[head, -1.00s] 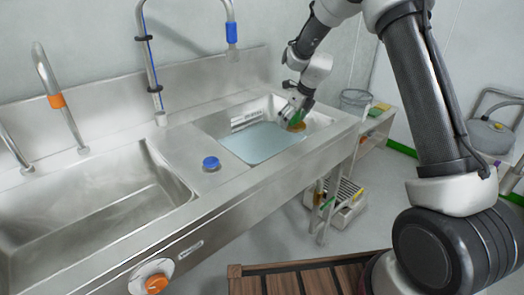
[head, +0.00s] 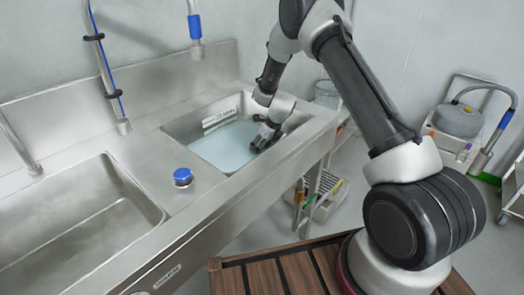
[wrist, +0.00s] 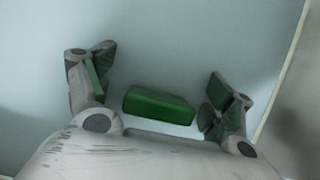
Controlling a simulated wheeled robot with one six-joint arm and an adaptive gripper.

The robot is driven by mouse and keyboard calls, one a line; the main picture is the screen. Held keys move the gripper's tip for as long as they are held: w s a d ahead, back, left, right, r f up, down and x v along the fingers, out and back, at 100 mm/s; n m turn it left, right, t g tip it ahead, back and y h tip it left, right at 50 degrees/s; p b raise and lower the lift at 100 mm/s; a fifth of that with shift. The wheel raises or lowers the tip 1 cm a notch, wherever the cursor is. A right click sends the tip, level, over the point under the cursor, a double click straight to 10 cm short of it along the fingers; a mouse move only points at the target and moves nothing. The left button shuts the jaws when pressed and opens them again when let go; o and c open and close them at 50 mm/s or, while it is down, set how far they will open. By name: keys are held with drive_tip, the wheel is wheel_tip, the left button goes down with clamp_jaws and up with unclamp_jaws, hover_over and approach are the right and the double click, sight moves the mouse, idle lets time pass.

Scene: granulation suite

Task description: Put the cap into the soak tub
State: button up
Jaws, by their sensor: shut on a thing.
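The soak tub (head: 218,150) is the right-hand basin of the steel sink, with pale blue liquid in it. My gripper (head: 262,138) is down inside it, toward its right side. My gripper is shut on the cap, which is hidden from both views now. A green block (wrist: 158,105) shows between the fingers, near the palm.
A blue-topped round item (head: 183,177) stands on the deck between the basins. The empty left basin (head: 75,215) and hanging spray hose (head: 105,65) are to the left. A grey bin (head: 327,92) stands beyond the tub's right end.

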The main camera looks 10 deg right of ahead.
drive_tip(key=shift+f, duration=1.05)
drive_tip(key=o, duration=1.2)
drive_tip(key=shift+f, duration=0.15)
drive_tip(key=shift+c, duration=0.2)
